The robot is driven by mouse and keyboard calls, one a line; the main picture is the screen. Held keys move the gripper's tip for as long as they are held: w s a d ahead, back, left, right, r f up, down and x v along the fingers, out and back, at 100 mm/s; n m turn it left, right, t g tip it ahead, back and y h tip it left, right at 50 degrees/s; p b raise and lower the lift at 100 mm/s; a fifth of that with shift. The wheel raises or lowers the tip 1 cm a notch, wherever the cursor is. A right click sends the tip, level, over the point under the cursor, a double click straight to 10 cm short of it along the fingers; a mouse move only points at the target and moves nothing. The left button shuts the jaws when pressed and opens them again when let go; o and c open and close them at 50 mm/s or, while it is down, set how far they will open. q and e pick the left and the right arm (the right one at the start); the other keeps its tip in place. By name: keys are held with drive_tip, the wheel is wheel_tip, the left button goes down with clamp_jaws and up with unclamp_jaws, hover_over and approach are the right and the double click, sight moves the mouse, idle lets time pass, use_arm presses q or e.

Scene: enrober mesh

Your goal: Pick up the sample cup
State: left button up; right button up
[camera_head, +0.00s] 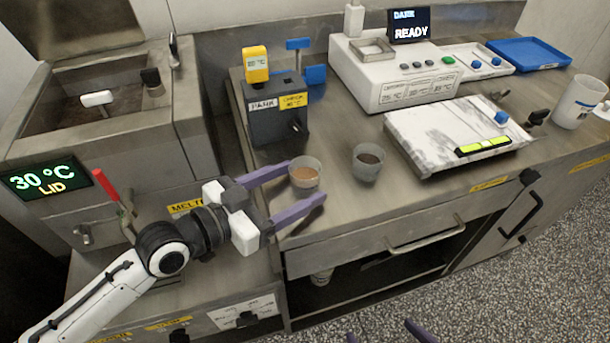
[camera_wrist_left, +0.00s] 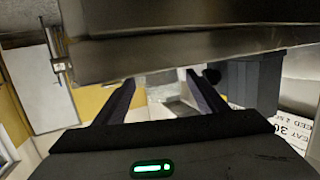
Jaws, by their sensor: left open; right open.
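Two small grey cups stand on the steel counter: one with light brown contents (camera_head: 305,174) and one with darker contents (camera_head: 367,163) to its right. Which is the sample cup I cannot tell. My left gripper (camera_head: 305,182) is open, its purple fingertips on either side of the light brown cup in the head view; contact is not clear. In the left wrist view the two fingers (camera_wrist_left: 162,82) are apart, with a pale blurred shape between them. My right gripper (camera_head: 386,334) shows only its purple fingertips, apart, at the bottom edge.
A dark grey block with a yellow display (camera_head: 278,118) stands behind the cups. A white slab (camera_head: 450,135) and a white machine (camera_head: 390,80) are to the right. A blue tray (camera_head: 528,54) and white mug (camera_head: 578,102) are farther right. A drawer handle (camera_head: 425,236) juts from the counter front.

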sight(294, 185)
use_arm(q)
drive_tip(key=shift+x, duration=1.6)
drive_tip(key=shift+w+a, duration=0.1)
drive_tip(key=shift+a, duration=0.05)
drive_tip(key=c, duration=1.1)
